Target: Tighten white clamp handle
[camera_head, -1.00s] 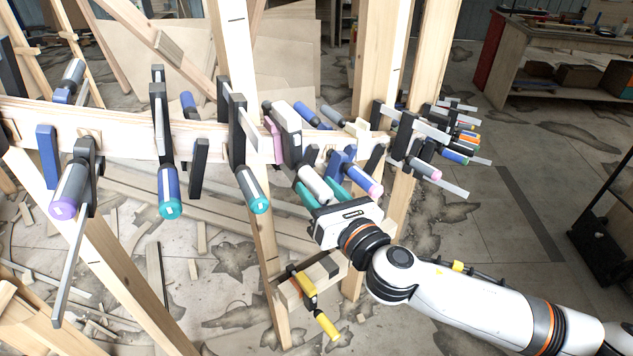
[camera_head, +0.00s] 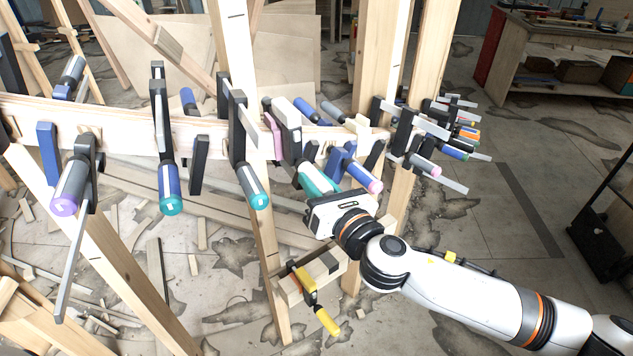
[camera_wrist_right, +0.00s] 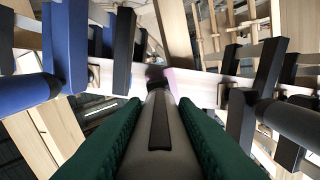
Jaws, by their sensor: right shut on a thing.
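The white clamp handle (camera_head: 308,170) sticks out toward me from the laminated curved stringer (camera_head: 120,123), near the middle of the head view. My right gripper (camera_head: 318,180) is shut on it, with a teal finger covering part of the handle. In the right wrist view the handle (camera_wrist_right: 168,125) runs between the two green finger pads, with a dark stripe along its top. The handle's clamp has a white-topped jaw (camera_head: 285,112) at the stringer. My left gripper is not in view.
A clamp with a blue handle and pink end (camera_head: 362,177) stands close to the right of my gripper. A teal-ended clamp (camera_head: 254,187) is to its left. A yellow-handled clamp (camera_head: 326,320) hangs below on a wooden block. Wooden posts (camera_head: 235,60) stand behind.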

